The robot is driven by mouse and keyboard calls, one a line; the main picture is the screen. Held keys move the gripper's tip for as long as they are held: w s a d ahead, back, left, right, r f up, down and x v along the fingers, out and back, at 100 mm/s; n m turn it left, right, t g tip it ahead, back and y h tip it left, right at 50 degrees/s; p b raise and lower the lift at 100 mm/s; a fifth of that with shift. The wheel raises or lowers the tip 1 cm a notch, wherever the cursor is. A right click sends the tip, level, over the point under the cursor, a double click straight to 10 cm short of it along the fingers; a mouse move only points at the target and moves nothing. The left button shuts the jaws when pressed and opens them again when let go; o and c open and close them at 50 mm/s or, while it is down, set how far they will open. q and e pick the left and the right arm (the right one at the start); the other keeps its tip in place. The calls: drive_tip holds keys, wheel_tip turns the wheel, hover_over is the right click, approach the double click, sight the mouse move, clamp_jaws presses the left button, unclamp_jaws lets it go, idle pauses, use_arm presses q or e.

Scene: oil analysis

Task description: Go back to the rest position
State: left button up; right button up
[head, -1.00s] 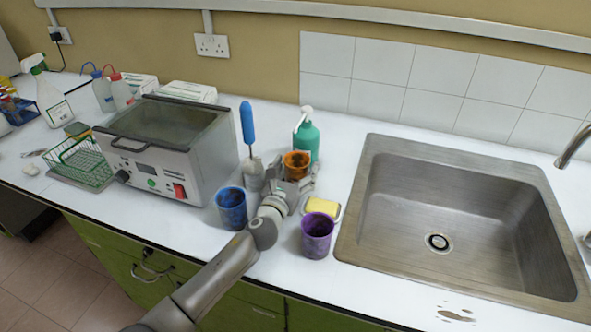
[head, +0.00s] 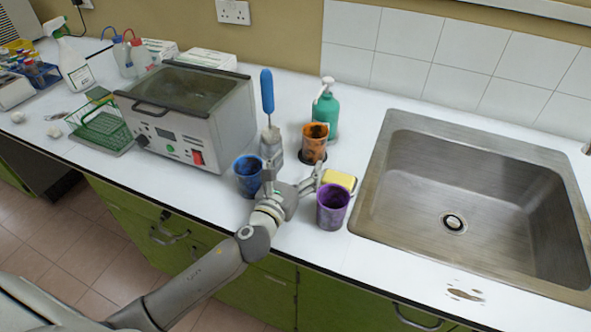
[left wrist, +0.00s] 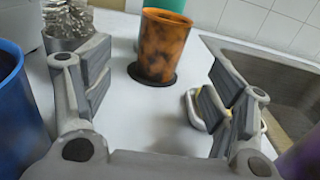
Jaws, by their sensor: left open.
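My left gripper (head: 293,186) is open and empty just above the white counter, between the blue cup (head: 248,176) and the purple cup (head: 332,206). The stained orange cup (head: 315,143) stands upright behind it. In the left wrist view the orange cup (left wrist: 163,45) stands on a dark round base beyond the two spread fingers (left wrist: 155,100), apart from them. The blue cup's edge (left wrist: 20,115) shows at the left of that view. My right gripper is not in view.
A yellow sponge (head: 339,179) lies by the right finger. The steel sink (head: 470,165) is at right. A green wire basket (head: 100,128) is far left.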

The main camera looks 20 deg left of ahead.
use_arm(q)
drive_tip(key=shift+s, duration=0.5)
